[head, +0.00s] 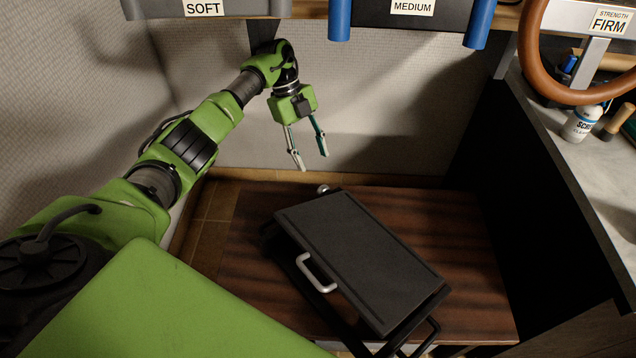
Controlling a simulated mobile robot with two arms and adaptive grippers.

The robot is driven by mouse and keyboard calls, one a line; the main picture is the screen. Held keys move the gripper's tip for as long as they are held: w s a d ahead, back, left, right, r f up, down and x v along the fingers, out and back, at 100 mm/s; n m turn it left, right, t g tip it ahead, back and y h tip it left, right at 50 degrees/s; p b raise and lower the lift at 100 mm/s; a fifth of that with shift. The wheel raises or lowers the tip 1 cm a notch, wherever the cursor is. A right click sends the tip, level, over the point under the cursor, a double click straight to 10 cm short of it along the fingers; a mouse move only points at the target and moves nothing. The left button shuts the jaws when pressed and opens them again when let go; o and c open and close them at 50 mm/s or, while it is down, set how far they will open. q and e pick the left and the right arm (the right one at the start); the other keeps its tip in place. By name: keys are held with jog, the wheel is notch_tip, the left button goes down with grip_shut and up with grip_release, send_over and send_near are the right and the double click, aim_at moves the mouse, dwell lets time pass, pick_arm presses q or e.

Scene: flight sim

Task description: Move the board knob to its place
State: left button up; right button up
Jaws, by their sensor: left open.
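A small silver round knob (323,189) shows at the far corner of a dark flat board (360,255). I cannot tell whether it is fixed to the board or lies behind it. The board has a silver handle (316,275) on its left side and rests over a black frame on a brown wooden table. My left gripper (312,161) is open and empty, fingers pointing down, and appears just above the knob in the picture, apart from it. My right gripper is not in view.
The wooden table (455,225) has bare room around the board. Bins labelled SOFT (160,8) and MEDIUM (370,14) hang along the top. A brown steering wheel (527,60), a white bottle (581,124) and a counter (590,165) stand at right, beside a dark panel.

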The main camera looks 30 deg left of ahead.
aim_at(322, 186)
pick_arm(q)
jog(key=b+x, duration=0.1)
jog(key=x, duration=1)
jog(key=shift+a+b, duration=0.1)
jog(key=shift+b, duration=0.2)
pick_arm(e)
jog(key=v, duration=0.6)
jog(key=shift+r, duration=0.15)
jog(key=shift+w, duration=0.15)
pick_arm(q)
jog(key=c, duration=1.1)
